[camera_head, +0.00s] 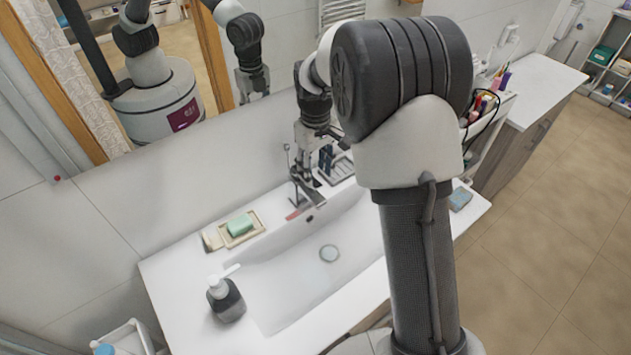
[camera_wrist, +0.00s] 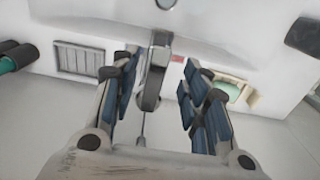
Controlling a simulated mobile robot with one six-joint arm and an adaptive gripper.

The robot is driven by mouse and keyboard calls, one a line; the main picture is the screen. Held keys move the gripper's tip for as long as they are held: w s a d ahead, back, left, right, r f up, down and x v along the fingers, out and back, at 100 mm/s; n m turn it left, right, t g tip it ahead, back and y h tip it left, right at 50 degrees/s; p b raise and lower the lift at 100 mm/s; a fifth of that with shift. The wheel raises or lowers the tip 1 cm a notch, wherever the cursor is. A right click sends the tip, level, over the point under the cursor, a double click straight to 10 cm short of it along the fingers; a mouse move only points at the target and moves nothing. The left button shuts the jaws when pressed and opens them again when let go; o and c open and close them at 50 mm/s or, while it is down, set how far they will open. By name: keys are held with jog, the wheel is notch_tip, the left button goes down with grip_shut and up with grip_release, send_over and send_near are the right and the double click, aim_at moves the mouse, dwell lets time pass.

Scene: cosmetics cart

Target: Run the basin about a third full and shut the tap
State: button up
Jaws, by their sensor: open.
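The metal tap (camera_head: 300,185) stands at the basin's back edge, partly hidden by my gripper. In the wrist view the tap (camera_wrist: 153,80) lies between my fingers, with its spout toward the basin (camera_wrist: 215,22) and the drain (camera_wrist: 166,4). My gripper (camera_wrist: 158,72) is open and its blue-padded fingers sit either side of the tap, with gaps. In the head view my gripper (camera_head: 322,165) is at the tap. No water stream shows.
A green soap on a dish (camera_head: 240,227) and a dark pump bottle (camera_head: 226,298) stand left of the basin. A slatted grey tray (camera_wrist: 78,60) lies beside the tap. A small blue-grey item (camera_head: 460,198) lies on the right counter. A mirror (camera_head: 150,70) is behind.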

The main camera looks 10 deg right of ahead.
aim_at(316, 183)
jog(key=shift+f, duration=2.05)
jog(key=shift+c, duration=0.2)
grip_shut()
